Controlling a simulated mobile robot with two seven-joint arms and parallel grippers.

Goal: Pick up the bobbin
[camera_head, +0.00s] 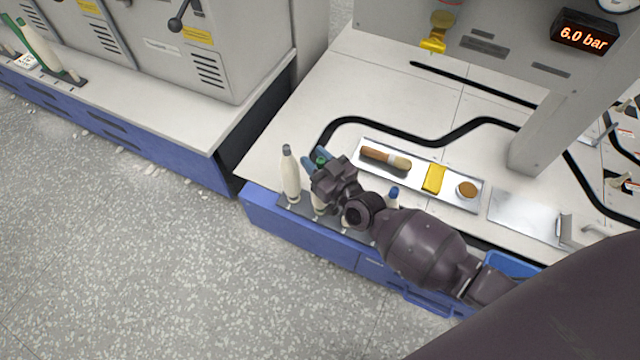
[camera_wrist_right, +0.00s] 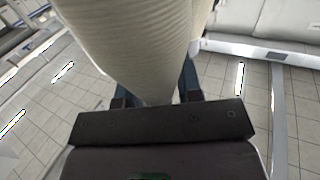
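A cream bobbin with a green top (camera_head: 320,160) stands at the table's front edge, mostly hidden behind my right gripper (camera_head: 318,161). The gripper's blue fingers lie on either side of its upper part. In the right wrist view the cream bobbin (camera_wrist_right: 135,40) fills the space between the fingers (camera_wrist_right: 157,85) and hides their tips. The fingers look spread, and I cannot tell whether they touch it. Another cream bobbin with a grey top (camera_head: 290,175) stands upright to the left. A blue-topped one (camera_head: 393,197) shows partly behind my right arm. My left gripper is not in view.
A grey rack strip (camera_head: 290,207) runs along the front edge. Behind it a tray (camera_head: 451,198) holds a wooden-handled brush (camera_head: 385,157), a yellow block (camera_head: 433,179) and a round tin (camera_head: 467,189). A blue bin (camera_head: 512,265) is at the right. A grey post (camera_head: 545,135) rises behind.

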